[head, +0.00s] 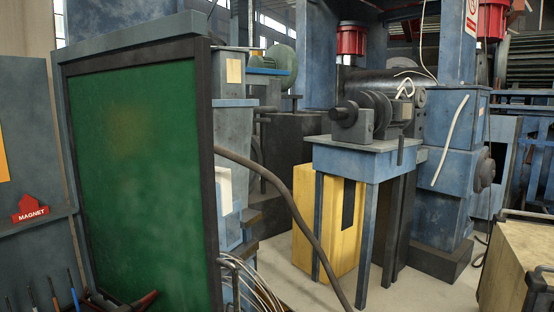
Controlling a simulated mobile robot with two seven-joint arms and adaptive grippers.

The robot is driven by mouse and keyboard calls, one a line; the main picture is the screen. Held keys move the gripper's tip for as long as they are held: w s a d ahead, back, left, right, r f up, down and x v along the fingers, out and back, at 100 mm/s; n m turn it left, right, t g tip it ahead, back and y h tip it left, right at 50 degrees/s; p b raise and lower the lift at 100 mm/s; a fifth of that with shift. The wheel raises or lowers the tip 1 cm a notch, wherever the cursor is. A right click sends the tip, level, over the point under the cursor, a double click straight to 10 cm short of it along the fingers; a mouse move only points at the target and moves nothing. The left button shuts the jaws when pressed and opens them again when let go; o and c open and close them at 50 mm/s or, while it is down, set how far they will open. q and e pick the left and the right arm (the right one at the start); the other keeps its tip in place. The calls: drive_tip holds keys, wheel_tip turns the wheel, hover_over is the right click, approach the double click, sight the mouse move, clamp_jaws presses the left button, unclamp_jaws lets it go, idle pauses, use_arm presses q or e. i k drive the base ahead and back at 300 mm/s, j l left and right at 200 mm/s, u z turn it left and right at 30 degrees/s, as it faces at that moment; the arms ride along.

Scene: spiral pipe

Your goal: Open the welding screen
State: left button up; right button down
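The welding screen (135,180) is a large green panel in a dark frame, upright on the left side of the head view. It stands at an angle, with its right edge (205,170) nearer to me and its left edge beside a grey-blue wall panel. The screen's lower edge is cut off by the bottom of the picture. I cannot tell where it is hinged. Neither of my grippers shows in the head view.
A red "MAGNET" sign (31,209) sits on a shelf at far left, above several thin tools. A dark red and black object (130,301) lies before the screen. A blue machine table (350,160), a yellow cabinet (322,215) and a wooden crate (512,265) stand right.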

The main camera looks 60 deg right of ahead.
sight(140, 120)
drive_tip(key=l+z, duration=0.1)
drive_tip(key=z, duration=1.4)
